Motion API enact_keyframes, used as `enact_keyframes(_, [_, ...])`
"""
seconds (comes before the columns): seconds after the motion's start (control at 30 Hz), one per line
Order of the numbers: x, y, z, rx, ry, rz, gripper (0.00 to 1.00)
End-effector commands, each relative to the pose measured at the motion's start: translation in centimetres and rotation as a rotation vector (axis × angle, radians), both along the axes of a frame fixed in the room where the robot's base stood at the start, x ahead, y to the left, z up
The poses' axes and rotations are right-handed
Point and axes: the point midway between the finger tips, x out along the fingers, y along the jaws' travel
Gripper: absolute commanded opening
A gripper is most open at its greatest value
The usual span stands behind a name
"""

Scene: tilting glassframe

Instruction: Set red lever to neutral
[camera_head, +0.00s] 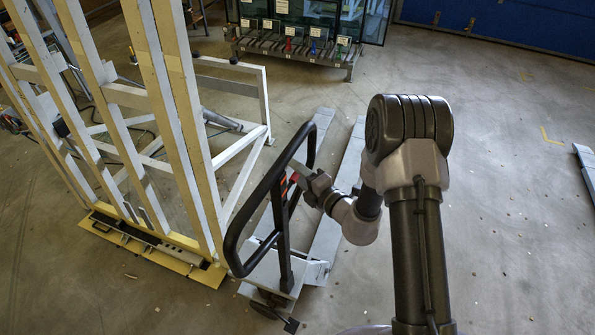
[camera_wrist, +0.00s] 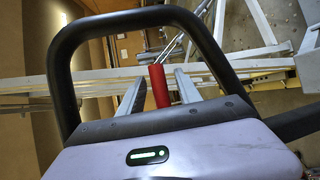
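The red lever (camera_wrist: 160,86) stands upright in the middle of the wrist view. In the head view only a small bit of red (camera_head: 294,177) shows beside my gripper (camera_head: 299,172). In the wrist view my gripper (camera_wrist: 157,77) has its two grey fingers apart, one on each side of the lever. A gap shows on both sides, so it looks open and not closed on the lever. The lever's lower end is hidden behind my gripper's body. The black looped handle (camera_head: 236,240) of the cart rises around this spot; it also arches across the wrist view (camera_wrist: 63,75).
The tall frame with pale upright beams (camera_head: 185,110) stands left of the handle. The cart's grey base plate (camera_head: 316,271) is below it. A rack with several coloured items (camera_head: 290,45) stands at the back. The floor on the right (camera_head: 510,200) is mostly clear.

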Motion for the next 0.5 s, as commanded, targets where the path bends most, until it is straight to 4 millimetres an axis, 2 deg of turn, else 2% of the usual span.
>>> enact_keyframes(0.27, [-0.5, -0.4, 0.1, 0.0, 0.001, -0.001, 0.41])
enact_keyframes(0.37, [-1.9, -1.6, 0.4, 0.0, 0.002, -0.003, 0.41])
enact_keyframes(0.5, [-5.1, -4.2, 1.1, 0.001, 0.003, -0.007, 0.41])
